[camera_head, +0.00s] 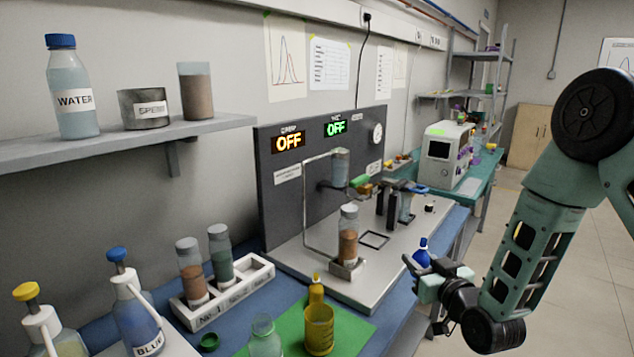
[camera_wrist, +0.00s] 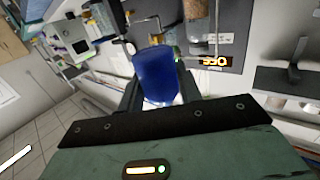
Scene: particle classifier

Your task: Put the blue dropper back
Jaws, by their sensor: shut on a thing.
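The blue dropper (camera_head: 422,254) shows in the head view at the right edge of the bench, in the jaws of my gripper (camera_head: 428,268). In the wrist view the blue dropper (camera_wrist: 155,76) fills the space between the two dark fingers, and my gripper (camera_wrist: 158,95) is shut on it. The blue bottle labelled BLUE (camera_head: 137,318) stands at the front left with a blue-topped white pump head. A yellow dropper (camera_head: 316,290) stands in a yellow container (camera_head: 319,330) on a green mat (camera_head: 352,333).
A clear jar (camera_head: 264,338) stands beside the yellow container. A white rack (camera_head: 222,295) holds two jars behind. The apparatus with OFF displays (camera_head: 288,142) has a metal frame and a jar (camera_head: 348,235) on its base. Open floor lies right of the bench.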

